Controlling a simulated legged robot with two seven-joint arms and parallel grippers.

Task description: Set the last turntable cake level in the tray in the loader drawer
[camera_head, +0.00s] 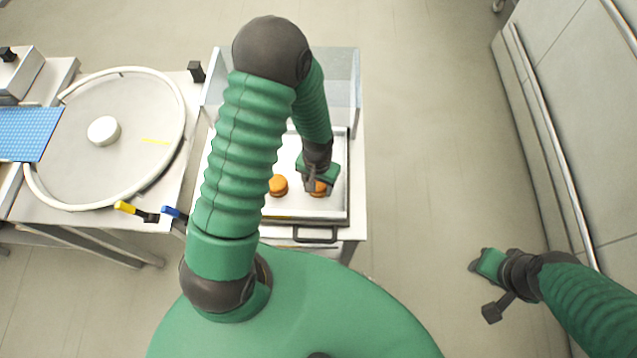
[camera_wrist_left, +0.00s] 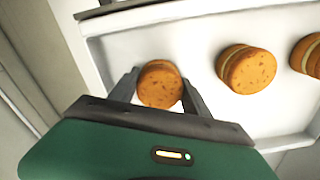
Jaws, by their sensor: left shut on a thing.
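My left gripper (camera_head: 318,184) is over the front right part of the white tray (camera_head: 335,212) in the loader drawer. Its fingers are shut on an orange-brown filled cake (camera_wrist_left: 160,84), partly hidden by the hand in the head view. I cannot tell whether this cake touches the tray floor. A second cake (camera_head: 278,185) sits in the tray to its left. The left wrist view shows this cake (camera_wrist_left: 247,69) and part of another (camera_wrist_left: 307,53) at the right edge. The turntable (camera_head: 150,105) holds no cake that I can see. My right gripper (camera_head: 477,263) hangs over the floor, its jaws unclear.
A drawer handle (camera_head: 316,236) is at the drawer's front. A clear panel (camera_head: 343,75) stands behind the tray. A white hub (camera_head: 103,130) and a blue mat (camera_head: 28,132) are at the left. My left arm hides the tray's left part. Floor at the right is clear.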

